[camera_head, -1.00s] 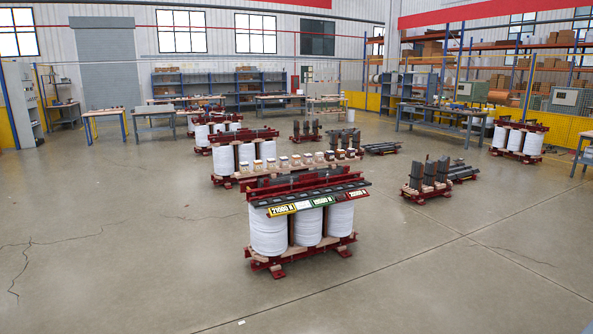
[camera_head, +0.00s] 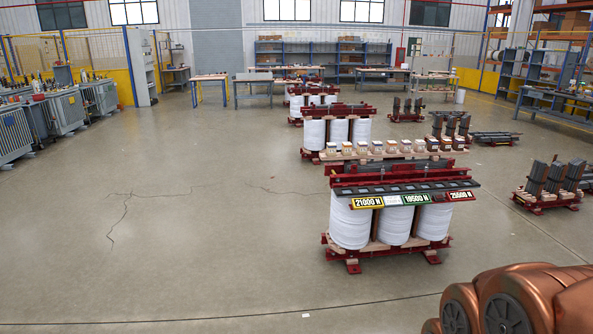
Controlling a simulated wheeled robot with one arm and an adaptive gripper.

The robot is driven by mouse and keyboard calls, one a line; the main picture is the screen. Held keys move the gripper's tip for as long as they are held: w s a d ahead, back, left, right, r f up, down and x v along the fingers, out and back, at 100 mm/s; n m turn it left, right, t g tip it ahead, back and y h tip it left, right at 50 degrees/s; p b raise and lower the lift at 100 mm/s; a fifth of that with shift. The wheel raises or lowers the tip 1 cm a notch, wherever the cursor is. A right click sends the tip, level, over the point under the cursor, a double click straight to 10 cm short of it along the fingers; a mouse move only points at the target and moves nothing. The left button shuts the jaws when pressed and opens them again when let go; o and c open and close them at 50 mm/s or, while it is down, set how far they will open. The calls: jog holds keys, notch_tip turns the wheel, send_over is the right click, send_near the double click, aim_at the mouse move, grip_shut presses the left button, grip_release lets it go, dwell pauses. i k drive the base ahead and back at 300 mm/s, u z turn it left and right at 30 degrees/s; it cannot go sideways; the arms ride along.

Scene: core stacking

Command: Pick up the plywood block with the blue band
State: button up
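A row of several small blocks (camera_head: 377,147) stands on a pale wooden plank behind the front transformer core. The blocks at the left look pale and those at the right look darker brown. They are too small for me to tell which one is plywood with a blue band. My gripper is not in view. Only copper-coloured rounded links of my own arm show at the lower right, well in front of and apart from the blocks.
The front core with white coils (camera_head: 394,224) and number signs (camera_head: 417,199) on its red frame stands before the blocks. A dark core stack (camera_head: 549,183) stands at right. Grey transformers (camera_head: 68,110) line the left. Open concrete floor (camera_head: 180,250) lies at left and front.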

aim_at(376, 148)
jog(key=u, duration=0.5)
jog(key=i, duration=3.5)
jog(key=z, duration=0.85)
jog(key=i, duration=1.1)
jog(key=z, duration=0.45)
